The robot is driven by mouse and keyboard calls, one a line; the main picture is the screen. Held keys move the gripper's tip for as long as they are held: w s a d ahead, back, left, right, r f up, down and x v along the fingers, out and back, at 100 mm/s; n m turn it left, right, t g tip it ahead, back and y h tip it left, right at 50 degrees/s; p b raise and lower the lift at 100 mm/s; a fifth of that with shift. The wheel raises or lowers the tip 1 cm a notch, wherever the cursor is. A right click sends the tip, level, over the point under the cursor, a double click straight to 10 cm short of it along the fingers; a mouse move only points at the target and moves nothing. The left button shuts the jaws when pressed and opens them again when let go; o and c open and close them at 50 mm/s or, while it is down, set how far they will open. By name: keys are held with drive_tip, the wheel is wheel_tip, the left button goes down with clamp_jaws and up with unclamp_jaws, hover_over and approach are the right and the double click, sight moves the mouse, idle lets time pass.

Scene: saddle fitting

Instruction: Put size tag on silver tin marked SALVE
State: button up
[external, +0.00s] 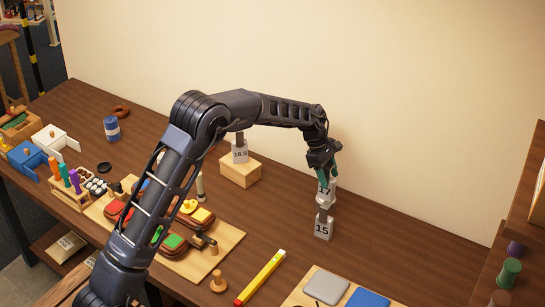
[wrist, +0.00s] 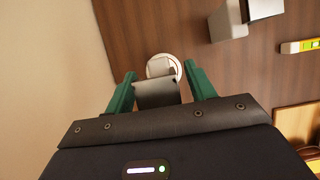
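The size tags are pale blocks with grey upright handles. Tag 17 (external: 325,190) is at my gripper (external: 329,172), partly covered by the fingers. In the wrist view, a grey block (wrist: 157,93) lies between the green fingertips of my gripper (wrist: 160,72), with a pale round piece (wrist: 164,62) beyond it. I cannot tell whether the fingers press on the block. Tag 15 (external: 323,229) stands on the table just in front. Tag 16.5 (external: 240,155) is at the wooden block. A silver rounded-square object (external: 326,287) lies on a board at front right; no SALVE marking is readable.
A blue flat piece (external: 367,298) lies beside the silver one. A yellow level (external: 260,277) and wooden peg (external: 218,282) are at the front. A wooden block (external: 240,173) stands left of the tags. The table right of the tags is clear.

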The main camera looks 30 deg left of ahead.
drive_tip(key=shift+r, duration=0.1)
drive_tip(key=v, duration=1.2)
drive_tip(key=s+a+r+m+t+y, duration=0.1)
drive_tip(key=s+a+r+m, duration=0.3)
drive_tip(key=s, duration=0.5)
drive_tip(key=s+a+r+m, duration=0.1)
drive_tip(key=s+r, duration=0.6)
drive_tip(key=s, duration=0.2)
drive_tip(key=s+a+r+m+t+y, duration=0.1)
drive_tip(key=s+a+r+m, duration=0.3)
drive_tip(key=s, duration=0.5)
drive_tip(key=s+a+f+m+t+y, duration=0.1)
drive_tip(key=s+m, duration=0.3)
drive_tip(key=s, duration=1.2)
drive_tip(key=s+a+f+m+t+y, duration=0.1)
drive_tip(key=s+a+f+m, duration=0.2)
drive_tip(key=s, duration=1.2)
drive_tip(key=shift+s+a+f+m+t+y, duration=0.3)
drive_tip(key=shift+s+f+m+t, duration=0.15)
drive_tip(key=shift+m, duration=0.55)
